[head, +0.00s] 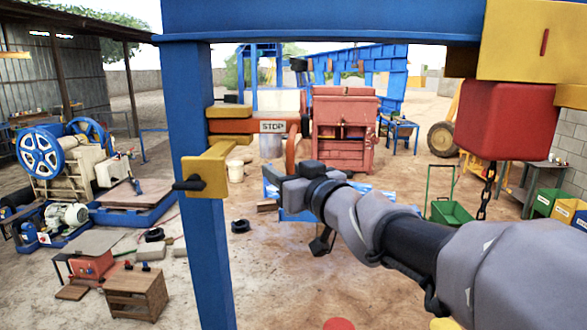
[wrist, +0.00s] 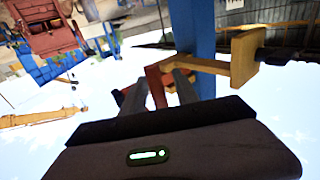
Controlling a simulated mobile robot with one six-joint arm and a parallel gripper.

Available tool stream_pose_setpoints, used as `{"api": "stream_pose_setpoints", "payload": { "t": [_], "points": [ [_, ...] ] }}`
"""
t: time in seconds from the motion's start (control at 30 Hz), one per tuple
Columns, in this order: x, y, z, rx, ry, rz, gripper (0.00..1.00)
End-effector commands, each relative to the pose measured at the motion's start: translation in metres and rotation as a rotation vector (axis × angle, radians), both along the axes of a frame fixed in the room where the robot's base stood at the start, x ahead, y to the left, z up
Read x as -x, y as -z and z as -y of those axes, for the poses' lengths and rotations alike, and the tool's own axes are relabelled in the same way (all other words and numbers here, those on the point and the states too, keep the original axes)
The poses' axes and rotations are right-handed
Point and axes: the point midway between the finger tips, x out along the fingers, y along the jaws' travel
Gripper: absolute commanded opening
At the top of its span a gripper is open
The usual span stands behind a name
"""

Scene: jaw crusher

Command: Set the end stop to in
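The end stop shows in the head view as a red-orange bar with a white STOP plate (head: 272,126), at a yellow block on the blue post. A red curved piece (head: 291,150) hangs at its right end. My gripper (head: 274,172) is just below the bar. In the wrist view a red piece (wrist: 154,86) shows between the two grey fingers of my gripper (wrist: 160,88), which stand apart. I cannot tell whether they touch it. A yellow bracket (head: 207,172) with a black knob sits lower on the post; the bracket also shows in the wrist view (wrist: 243,58).
The blue post (head: 203,250) stands left of my arm. A red block (head: 505,120) hangs with a chain (head: 488,190) at the right. A red machine (head: 345,130) stands behind. A wooden crate (head: 136,292) and a flywheel machine (head: 40,152) are at the left.

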Motion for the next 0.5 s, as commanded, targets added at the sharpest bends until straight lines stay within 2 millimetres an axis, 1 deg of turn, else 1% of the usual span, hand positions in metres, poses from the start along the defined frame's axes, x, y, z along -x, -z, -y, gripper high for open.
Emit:
{"api": "stream_pose_setpoints", "payload": {
  "t": [0.23,0.37,0.4,0.43,0.5],
  "points": [
    [-0.0009,0.0000,-0.0005,0.000,0.000,0.000,0.36],
    [-0.0008,0.0000,-0.0004,0.000,0.000,0.000,0.11],
    [-0.0007,0.0000,-0.0003,0.000,0.000,0.000,0.03],
    [-0.0007,0.0000,-0.0004,0.000,0.000,0.000,0.00],
    [-0.0007,0.0001,-0.0003,0.000,0.000,0.000,0.00]
  ]
}}
